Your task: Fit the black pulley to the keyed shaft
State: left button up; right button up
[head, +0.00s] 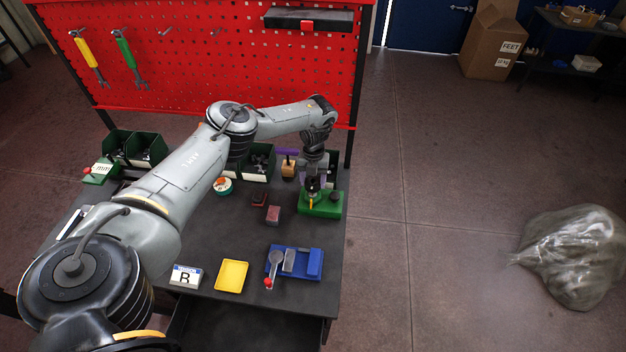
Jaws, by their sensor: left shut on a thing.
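My left gripper (313,182) points down over the green base (333,211) at the right edge of the dark table. It is shut on a small dark round thing, which looks like the black pulley (313,186); the fingers cover much of it. The keyed shaft cannot be made out clearly; the gripper hides the part of the green base below it. A small yellow piece (311,203) shows just under the gripper. Whether the pulley touches anything below cannot be told. My right gripper is not in view.
A blue fixture (297,263) with a red-knobbed lever, a yellow tray (232,275) and a box marked R (186,277) stand at the front. A reddish block (273,215) lies left of the green base. Green bins (118,143) and a red pegboard (200,60) are behind.

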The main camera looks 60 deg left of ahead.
pick_arm(q)
jog(key=shift+f+b, duration=0.8)
jog(key=shift+f, duration=0.2)
dwell(0.3)
jog(key=shift+f+b, duration=0.3)
jog(key=shift+f, duration=0.1)
jog(key=shift+f+b, duration=0.55)
jog(key=shift+f, duration=0.1)
dwell(0.4)
dwell(0.4)
jog(key=o, duration=1.2)
jog(key=shift+r, duration=0.1)
